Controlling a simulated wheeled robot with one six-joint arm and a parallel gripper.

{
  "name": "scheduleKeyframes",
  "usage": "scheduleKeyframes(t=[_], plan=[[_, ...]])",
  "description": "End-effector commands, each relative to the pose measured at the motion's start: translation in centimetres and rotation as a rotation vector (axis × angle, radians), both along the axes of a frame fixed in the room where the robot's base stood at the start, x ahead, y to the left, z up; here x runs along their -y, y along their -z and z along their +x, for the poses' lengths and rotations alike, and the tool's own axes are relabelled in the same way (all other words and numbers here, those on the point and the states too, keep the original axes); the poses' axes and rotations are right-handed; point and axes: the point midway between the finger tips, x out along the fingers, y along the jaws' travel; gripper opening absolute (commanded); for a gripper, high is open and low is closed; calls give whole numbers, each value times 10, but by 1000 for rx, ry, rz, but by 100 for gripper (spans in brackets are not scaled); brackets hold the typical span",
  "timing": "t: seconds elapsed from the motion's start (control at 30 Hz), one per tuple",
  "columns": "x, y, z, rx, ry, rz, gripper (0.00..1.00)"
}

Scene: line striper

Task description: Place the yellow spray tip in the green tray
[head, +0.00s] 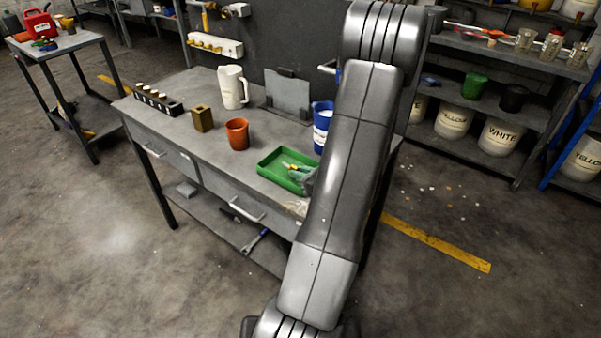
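The green tray (268,173) lies on the workbench near its front right. Its right end is partly covered by my arm. Small pale and yellowish pieces (291,167) with some blue-green lie in the tray. They are too small for me to tell whether the yellow spray tip is among them. My arm crosses the picture in front of the bench's right part. My gripper is hidden behind it, and I cannot make out its fingers. A grey shape (309,181) shows at the tray's right edge beside my arm; I cannot tell what it is.
On the workbench (190,127) stand an orange cup (237,134), a brass-coloured block (202,118), a dark rack (158,102), a white jug (232,87) and a blue container (321,125). A pale crumpled thing (296,208) lies at the front edge. Shelves with buckets stand right.

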Motion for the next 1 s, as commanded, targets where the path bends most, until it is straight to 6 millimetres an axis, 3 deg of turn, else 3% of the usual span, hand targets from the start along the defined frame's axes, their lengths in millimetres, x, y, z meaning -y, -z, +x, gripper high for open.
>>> scheduleKeyframes(t=[0.03, 0.2, 0.5, 1.0], plan=[[0, 16, -7, -36, 1, -8, 31], [0, 17, -7, -36, 1, -8, 31], [1, -2, -7, -35, 2, -7, 31], [72, -37, -69, -21, 6, -7, 31]])
